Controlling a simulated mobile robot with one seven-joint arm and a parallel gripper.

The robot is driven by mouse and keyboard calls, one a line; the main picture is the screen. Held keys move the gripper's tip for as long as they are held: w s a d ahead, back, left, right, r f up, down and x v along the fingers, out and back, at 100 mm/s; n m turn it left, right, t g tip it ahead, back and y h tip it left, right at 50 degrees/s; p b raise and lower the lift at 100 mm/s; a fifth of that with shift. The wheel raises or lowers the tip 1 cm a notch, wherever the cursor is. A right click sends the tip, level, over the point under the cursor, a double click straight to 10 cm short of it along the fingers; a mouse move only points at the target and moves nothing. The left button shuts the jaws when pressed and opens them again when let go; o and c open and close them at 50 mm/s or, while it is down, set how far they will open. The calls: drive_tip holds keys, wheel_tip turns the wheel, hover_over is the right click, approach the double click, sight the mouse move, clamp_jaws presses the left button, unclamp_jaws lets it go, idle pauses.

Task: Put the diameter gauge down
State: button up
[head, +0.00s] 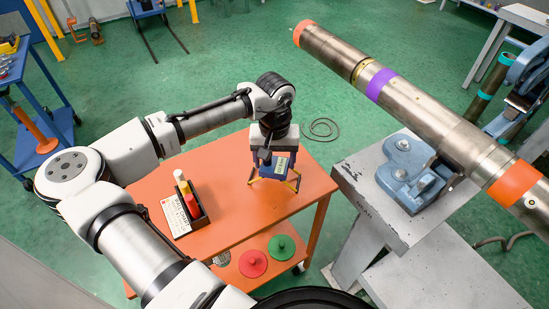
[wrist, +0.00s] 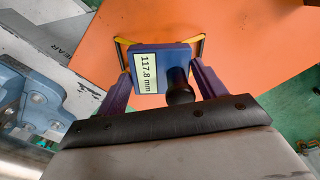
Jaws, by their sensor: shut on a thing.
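The diameter gauge (head: 272,167) is a blue box with a display and yellow-and-black caliper legs. My gripper (head: 270,153) is shut on it over the right part of the orange table (head: 240,206). In the wrist view the gauge (wrist: 150,63) sits between the purple fingers of my gripper (wrist: 160,85), and its display reads 117.8 mm. Its legs point down at the orange top; I cannot tell whether they touch it.
A rack (head: 183,213) with red and yellow markers and a white label stands on the table's left part. Red (head: 253,263) and green (head: 281,247) discs lie on the lower shelf. A banded pipe (head: 420,106) rests in a blue vise (head: 408,172) to the right.

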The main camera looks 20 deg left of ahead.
sight(274, 164)
drive_tip(key=o, duration=1.4)
drive_tip(key=shift+o, duration=0.2)
wheel_tip(274, 164, up, 12)
drive_tip(key=b, duration=0.1)
drive_tip(key=shift+r, duration=0.1)
